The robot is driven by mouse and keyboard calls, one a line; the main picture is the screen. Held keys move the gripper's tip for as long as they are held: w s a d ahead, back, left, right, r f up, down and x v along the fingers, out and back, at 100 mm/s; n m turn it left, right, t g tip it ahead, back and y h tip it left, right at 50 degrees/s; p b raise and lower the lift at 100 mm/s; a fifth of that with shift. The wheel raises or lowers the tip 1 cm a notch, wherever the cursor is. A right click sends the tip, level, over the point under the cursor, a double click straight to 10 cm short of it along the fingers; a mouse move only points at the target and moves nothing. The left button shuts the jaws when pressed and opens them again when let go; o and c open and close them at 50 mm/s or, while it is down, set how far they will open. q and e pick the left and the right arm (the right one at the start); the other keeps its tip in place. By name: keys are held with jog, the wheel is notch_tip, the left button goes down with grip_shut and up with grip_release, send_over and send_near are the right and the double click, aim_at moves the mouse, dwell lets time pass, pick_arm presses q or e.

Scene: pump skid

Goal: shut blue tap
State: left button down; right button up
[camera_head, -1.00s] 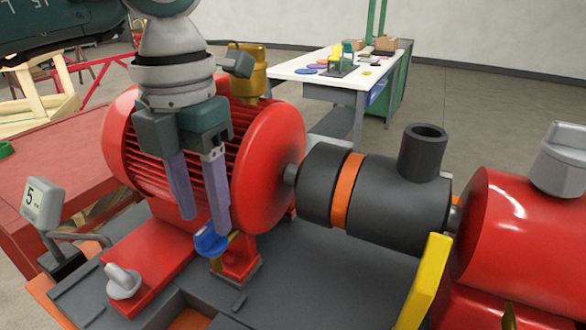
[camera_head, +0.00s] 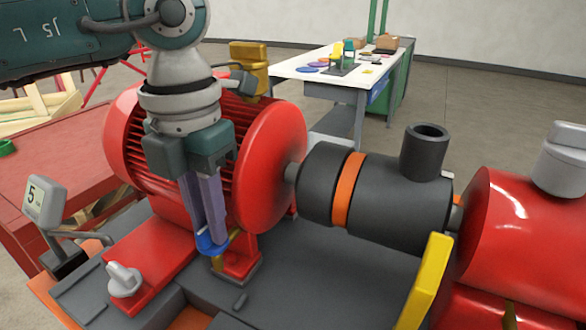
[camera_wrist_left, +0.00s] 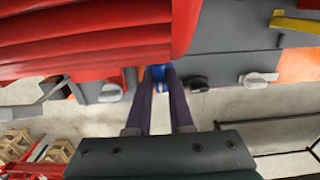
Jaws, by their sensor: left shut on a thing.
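The blue tap (camera_head: 211,243) sits low at the front of the red motor, beside a red foot block. My left gripper (camera_head: 212,240) reaches down from above, and its two long purple fingers are shut on the blue tap. The fingers hide much of the tap's handle. In the left wrist view the blue tap (camera_wrist_left: 158,73) shows between the fingertips (camera_wrist_left: 160,80). My right gripper is in neither view.
The red ribbed motor (camera_head: 270,150) stands right behind the fingers. A grey knob (camera_head: 123,279) and a post with a "5" sign (camera_head: 44,203) are to the left. A dark pump body (camera_head: 385,205) and a yellow bar (camera_head: 427,280) are to the right.

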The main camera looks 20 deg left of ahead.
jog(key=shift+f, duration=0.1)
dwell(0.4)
pick_arm(q)
jog(key=m+b, duration=0.3)
jog(key=m, duration=0.1)
jog(key=shift+f, duration=0.15)
jog(key=m+b, duration=0.4)
jog(key=m, duration=0.1)
jog(key=shift+m, duration=0.3)
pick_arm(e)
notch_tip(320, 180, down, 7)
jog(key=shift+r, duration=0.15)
pick_arm(q)
jog(key=m+b, duration=0.2)
jog(key=m, duration=0.2)
jog(key=shift+b, duration=0.4)
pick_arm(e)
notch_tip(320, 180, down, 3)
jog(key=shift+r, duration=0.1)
pick_arm(q)
jog(key=shift+m+b, duration=1)
jog(key=shift+m, duration=1.1)
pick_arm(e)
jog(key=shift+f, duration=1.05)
pick_arm(q)
jog(key=shift+r, duration=0.2)
jog(key=c, duration=0.8)
grip_release()
